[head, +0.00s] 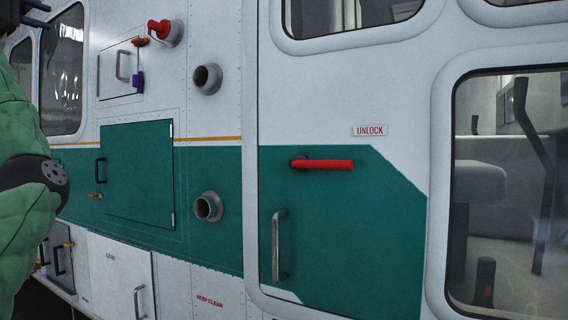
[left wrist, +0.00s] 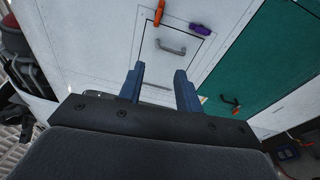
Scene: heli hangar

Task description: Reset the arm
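My left gripper (head: 38,14) is at the top left corner of the head view, partly cut off by the frame edge. Its two blue fingers also show in the left wrist view (left wrist: 160,70), apart with nothing between them. They point towards the white hatch (left wrist: 165,60) with a grey handle, on the helicopter's side. I cannot tell how far they are from it. My green-sleeved left arm (head: 25,180) fills the left edge of the head view. My right gripper is in neither view.
The helicopter's white and green side fills the head view. A red handle (head: 325,165) by an UNLOCK label (head: 370,130), a grey door handle (head: 279,245), grey pipe stubs (head: 208,207) and a red knob (head: 160,27) stick out. An orange latch (left wrist: 159,12) and purple latch (left wrist: 199,30) flank the white hatch.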

